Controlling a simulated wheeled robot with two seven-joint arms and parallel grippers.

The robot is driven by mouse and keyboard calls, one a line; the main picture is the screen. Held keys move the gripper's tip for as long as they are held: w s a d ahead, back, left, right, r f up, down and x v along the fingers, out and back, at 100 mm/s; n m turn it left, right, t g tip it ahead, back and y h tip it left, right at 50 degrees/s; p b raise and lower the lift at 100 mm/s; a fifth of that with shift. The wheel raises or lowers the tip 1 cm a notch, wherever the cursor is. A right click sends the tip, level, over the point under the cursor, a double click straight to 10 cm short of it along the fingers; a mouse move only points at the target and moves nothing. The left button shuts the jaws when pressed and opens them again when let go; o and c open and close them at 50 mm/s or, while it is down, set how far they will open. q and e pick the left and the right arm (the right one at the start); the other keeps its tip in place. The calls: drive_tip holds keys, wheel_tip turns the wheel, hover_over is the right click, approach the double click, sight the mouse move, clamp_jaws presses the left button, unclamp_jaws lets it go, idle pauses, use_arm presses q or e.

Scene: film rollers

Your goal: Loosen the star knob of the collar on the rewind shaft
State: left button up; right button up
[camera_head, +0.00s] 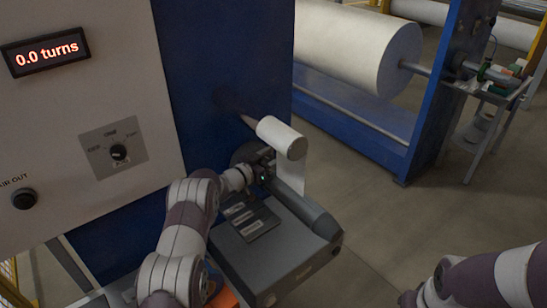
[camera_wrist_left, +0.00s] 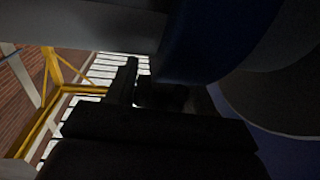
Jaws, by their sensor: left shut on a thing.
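My left arm reaches in from the lower left. Its gripper (camera_head: 266,169) is at the machine front, beside the grey cylinder (camera_head: 308,208) and just below the white roll (camera_head: 281,137). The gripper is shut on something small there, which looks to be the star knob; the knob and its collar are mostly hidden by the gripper. In the left wrist view the dark fingers (camera_wrist_left: 130,85) show close under a large blue curved surface (camera_wrist_left: 205,42). That view is too dark to make out the knob's shape. My right gripper is out of view; only part of my right arm shows at the lower right.
A panel on the left carries a display (camera_head: 46,52) reading 0.0 turns, a selector knob (camera_head: 118,152) and a black button (camera_head: 24,198). A grey box (camera_head: 285,258) with labels sits below the gripper. A large white roll (camera_head: 365,50) stands behind.

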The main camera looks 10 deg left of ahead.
use_arm(q)
drive_tip(key=n+t+y, duration=0.1)
drive_tip(key=n+y+b, duration=0.1)
drive_tip(key=y, duration=0.1)
drive_tip(key=shift+a+f+t, duration=0.15)
drive_tip(key=shift+f+t, duration=0.05)
drive_tip(key=shift+t, duration=0.2)
drive_tip(key=n+y+b, duration=0.2)
drive_tip(key=y+b, duration=0.1)
drive_tip(key=shift+w+a+t, duration=0.1)
drive_tip(key=shift+a+t, duration=0.05)
drive_tip(key=shift+t, duration=0.25)
drive_tip(key=shift+a+r+n+y+b, duration=0.1)
drive_tip(key=shift+a+n+y+b, duration=0.05)
drive_tip(key=shift+n+y+b, duration=0.65)
drive_tip(key=shift+a+r+n+y+b, duration=0.1)
drive_tip(key=shift+n+y+b, duration=0.35)
drive_tip(key=shift+y, duration=0.55)
drive_tip(key=o, duration=1)
drive_tip(key=shift+c, duration=0.2)
drive_tip(key=shift+r, duration=0.1)
drive_tip(key=s+b, duration=0.3)
drive_tip(key=s, duration=1)
